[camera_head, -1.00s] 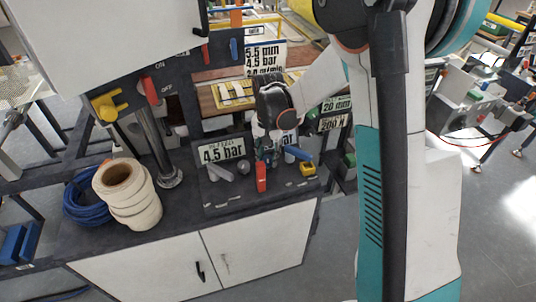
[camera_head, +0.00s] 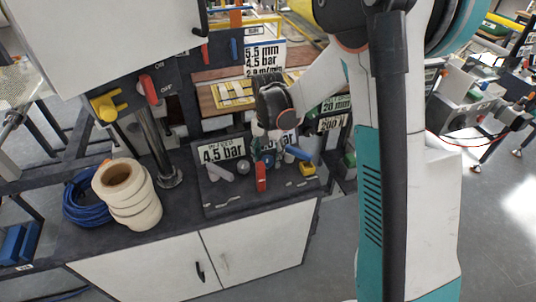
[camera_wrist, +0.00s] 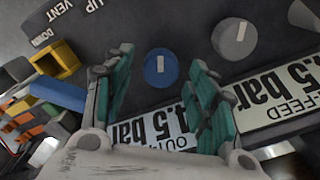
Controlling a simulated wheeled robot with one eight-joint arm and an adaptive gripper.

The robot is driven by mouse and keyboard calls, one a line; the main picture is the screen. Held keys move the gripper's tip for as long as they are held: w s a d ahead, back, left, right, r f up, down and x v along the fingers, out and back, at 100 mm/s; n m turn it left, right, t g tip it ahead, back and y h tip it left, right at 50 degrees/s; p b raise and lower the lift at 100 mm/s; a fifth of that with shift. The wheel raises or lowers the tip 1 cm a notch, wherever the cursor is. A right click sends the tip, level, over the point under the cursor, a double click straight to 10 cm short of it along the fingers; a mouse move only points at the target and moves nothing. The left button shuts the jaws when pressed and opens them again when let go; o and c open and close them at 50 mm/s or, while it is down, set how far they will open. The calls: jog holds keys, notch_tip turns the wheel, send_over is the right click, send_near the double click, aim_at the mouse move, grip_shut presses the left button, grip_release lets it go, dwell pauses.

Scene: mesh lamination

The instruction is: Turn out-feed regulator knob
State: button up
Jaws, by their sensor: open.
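The out-feed regulator knob (camera_wrist: 161,67) is round and blue with a pale pointer mark, on the dark panel above the upside-down "OUT-FEED 4.5 bar" label (camera_wrist: 165,128) in the wrist view. It is small in the head view (camera_head: 268,159). My gripper (camera_wrist: 162,58) is open, with one teal-padded finger on each side of the knob in the picture. Clear gaps show between the knob and both fingers. In the head view, my gripper (camera_head: 268,136) is above the panel, and its fingers are hard to make out.
A grey knob (camera_wrist: 234,38) sits right of the blue one, by the "IN-FEED" label (camera_wrist: 278,95). A blue lever (camera_wrist: 57,93) and a yellow part (camera_wrist: 58,60) stand at left. A red lever (camera_head: 261,178) is on the panel's front. Tape rolls (camera_head: 130,195) stand left.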

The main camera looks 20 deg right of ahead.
aim_at(268, 157)
jog(key=shift+r, duration=0.1)
notch_tip(268, 157, up, 12)
dwell(0.5)
jog(key=s+r+n+t, duration=0.3)
jog(key=s+r, duration=0.4)
jog(key=s, duration=0.4)
jog(key=s+f+n+t, duration=0.1)
jog(key=s+n+t, duration=0.3)
jog(key=s, duration=0.8)
jog(key=shift+s, duration=0.2)
jog(key=shift+a, duration=0.1)
jog(key=shift+c, duration=0.4)
dwell(1.7)
